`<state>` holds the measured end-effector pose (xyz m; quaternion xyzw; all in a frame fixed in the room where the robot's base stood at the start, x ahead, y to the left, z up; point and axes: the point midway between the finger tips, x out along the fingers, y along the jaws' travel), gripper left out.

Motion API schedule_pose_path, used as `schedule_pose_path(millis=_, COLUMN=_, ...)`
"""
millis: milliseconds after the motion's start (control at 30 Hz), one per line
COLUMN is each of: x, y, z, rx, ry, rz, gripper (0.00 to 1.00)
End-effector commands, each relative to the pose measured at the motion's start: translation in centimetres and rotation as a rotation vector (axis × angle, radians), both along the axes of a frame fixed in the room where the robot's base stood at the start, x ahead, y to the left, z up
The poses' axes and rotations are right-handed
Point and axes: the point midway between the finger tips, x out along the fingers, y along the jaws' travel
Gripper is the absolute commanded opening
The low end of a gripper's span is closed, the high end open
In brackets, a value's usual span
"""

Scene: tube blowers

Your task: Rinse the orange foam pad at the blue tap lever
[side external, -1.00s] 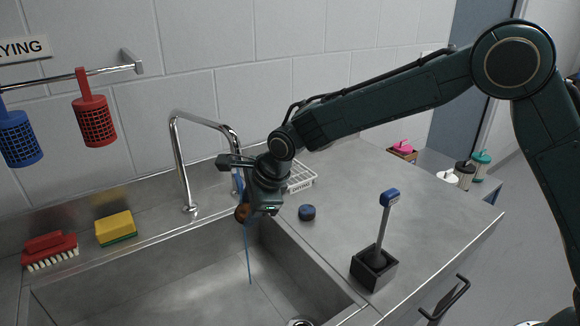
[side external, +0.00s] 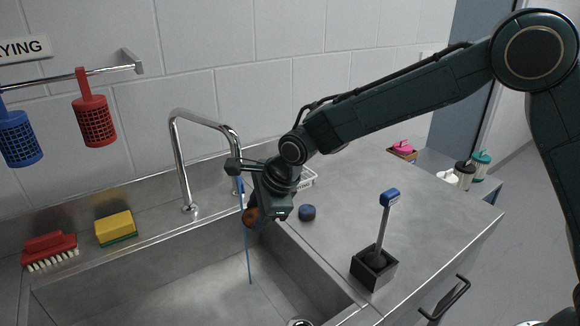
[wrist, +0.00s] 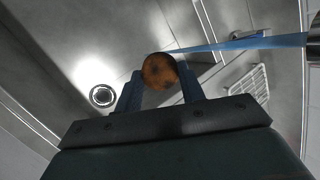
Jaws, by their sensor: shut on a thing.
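My gripper (side external: 262,212) points down over the sink, below the tap spout. It is shut on the orange foam pad (side external: 250,216), a round, brown-mottled piece that shows between the two fingers in the wrist view (wrist: 159,71). A thin blue stream (side external: 248,255) runs from the spout of the chrome tap (side external: 177,150) down into the basin. In the wrist view the stream (wrist: 240,43) reaches the pad's edge; whether it strikes or passes behind is unclear. A round blue-topped knob (side external: 307,212), possibly the tap lever, sits on the counter right of the gripper.
A drain (wrist: 103,96) lies in the sink floor. A brush in a black holder (side external: 374,268) stands on the right counter. A white rack (side external: 306,178) is behind the gripper. A yellow sponge (side external: 116,228) and red brush (side external: 49,250) lie at left.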

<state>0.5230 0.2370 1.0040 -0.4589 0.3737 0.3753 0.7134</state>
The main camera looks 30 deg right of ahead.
Motion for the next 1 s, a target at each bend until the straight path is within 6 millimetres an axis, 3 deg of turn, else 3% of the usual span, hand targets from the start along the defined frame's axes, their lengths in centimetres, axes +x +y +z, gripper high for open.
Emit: schedule_pose_path(millis=1000, x=-5.1, y=-2.2, z=0.0, rx=0.0, ry=-0.001, rz=0.0, gripper=0.18)
